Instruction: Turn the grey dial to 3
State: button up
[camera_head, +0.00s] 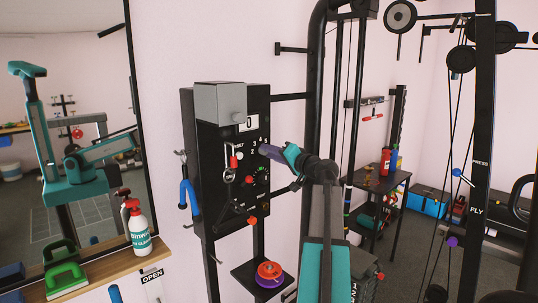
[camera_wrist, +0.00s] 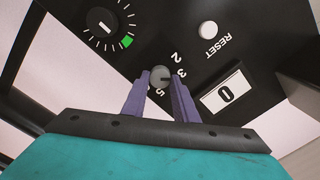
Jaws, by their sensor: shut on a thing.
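The grey dial (camera_wrist: 158,77) is a small round knob on the black panel (camera_head: 217,140). It sits between the two purple fingers of my gripper (camera_head: 263,150), which are shut on it. A short dark mark on the dial's face points to the right in the wrist view. In the head view the gripper hides the dial.
A white counter window (camera_wrist: 226,94) reads 0, near a white RESET button (camera_wrist: 208,30). A black knob with a green mark (camera_wrist: 103,27) is beside the dial. A grey box (camera_head: 220,102) juts from the panel's top.

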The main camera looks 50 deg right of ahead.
jog(key=shift+r, duration=0.15)
jog(key=o, duration=1.1)
jog(key=shift+w, duration=0.1)
jog(key=shift+c, duration=0.2)
jog(key=s+a+b, duration=0.1)
jog(key=s+b, duration=0.2)
jog(key=s, duration=1.1)
